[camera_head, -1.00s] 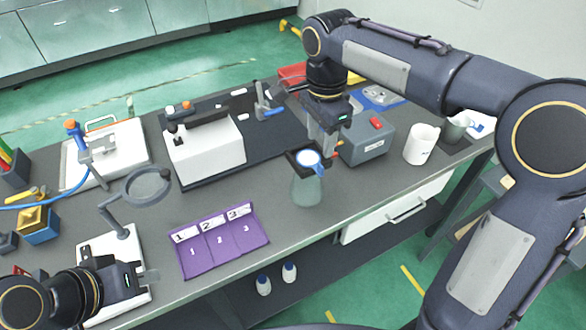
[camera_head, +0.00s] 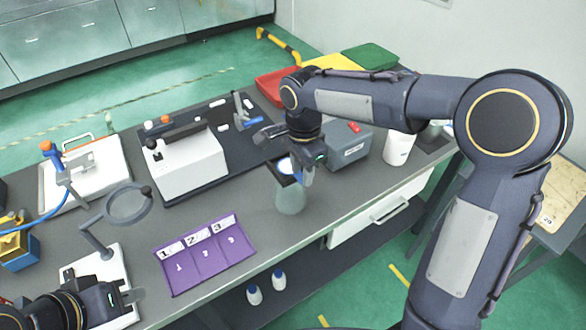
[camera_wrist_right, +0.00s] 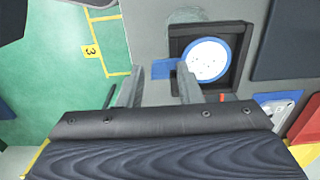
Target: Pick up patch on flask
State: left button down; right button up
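The flask (camera_head: 290,197) is a pale green, see-through vessel standing near the table's front edge. On its top sits a dark square frame with the round white, blue-rimmed patch (camera_head: 285,166), partly hidden by my right gripper. In the right wrist view the patch (camera_wrist_right: 208,59) lies in the dark frame, its blue tab pointing left. My right gripper (camera_wrist_right: 158,78) is open; the tab shows between its fingertips, and I cannot tell whether they touch it. In the head view the right gripper (camera_head: 306,178) is beside the flask top. My left gripper (camera_head: 132,296) is low at the left, its opening unclear.
A purple mat (camera_head: 205,257) with numbered cards lies left of the flask. A magnifier stand (camera_head: 128,205) rises further left. Behind are a white machine (camera_head: 190,165) and a grey box (camera_head: 348,150); a white mug (camera_head: 398,149) stands right.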

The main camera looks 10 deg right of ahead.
grip_shut()
